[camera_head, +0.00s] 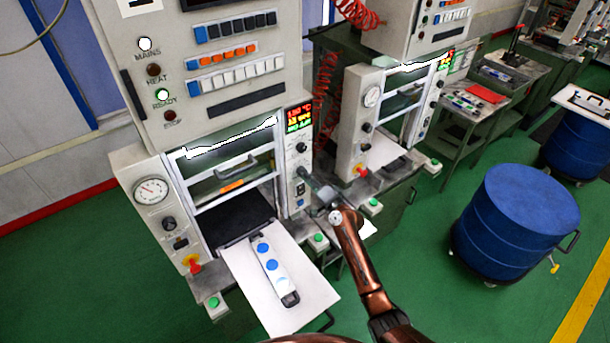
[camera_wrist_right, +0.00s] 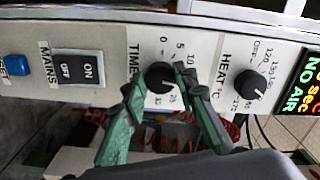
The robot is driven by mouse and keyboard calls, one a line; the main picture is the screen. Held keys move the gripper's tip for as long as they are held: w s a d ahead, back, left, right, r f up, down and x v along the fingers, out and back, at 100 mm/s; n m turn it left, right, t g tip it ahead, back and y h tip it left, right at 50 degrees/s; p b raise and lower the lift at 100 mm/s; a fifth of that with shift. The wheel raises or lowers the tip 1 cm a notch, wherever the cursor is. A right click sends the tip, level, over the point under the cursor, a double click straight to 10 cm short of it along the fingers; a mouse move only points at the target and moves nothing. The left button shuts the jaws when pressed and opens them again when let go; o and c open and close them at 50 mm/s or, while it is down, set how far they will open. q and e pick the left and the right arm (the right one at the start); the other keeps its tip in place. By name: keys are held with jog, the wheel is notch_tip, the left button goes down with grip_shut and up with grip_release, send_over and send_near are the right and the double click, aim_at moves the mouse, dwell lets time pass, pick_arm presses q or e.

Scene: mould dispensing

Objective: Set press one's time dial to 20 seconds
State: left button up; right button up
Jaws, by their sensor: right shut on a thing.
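Press one (camera_head: 185,75) is the nearest press, at the left of the head view. Its black time dial (camera_wrist_right: 160,76) is labelled TIME, with a number scale around it; I cannot make out its exact setting. My right gripper (camera_head: 314,183) is at the right-hand panel of press one. In the wrist view its green fingers (camera_wrist_right: 158,82) are shut on either side of the time dial. Press one's display (camera_head: 299,118) has red, yellow and green lines; its last line reads NO AIR, but the seconds are unclear. My left gripper is not in view.
The heat dial (camera_wrist_right: 249,85) is just right of the time dial, and the mains switch (camera_wrist_right: 79,69) is to its left. A white plate (camera_head: 315,287) sticks out of press one with a blue-dotted tool on it. A second press (camera_head: 405,75) and a blue drum (camera_head: 516,215) stand to the right.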

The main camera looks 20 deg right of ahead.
jog(key=shift+r+m+p, duration=0.15)
jog(key=shift+m+p, duration=0.35)
jog(key=shift+m, duration=1.3)
jog(key=shift+d, duration=0.1)
jog(key=o, duration=1.1)
jog(key=shift+o, duration=0.2)
jog(key=v, duration=1.2)
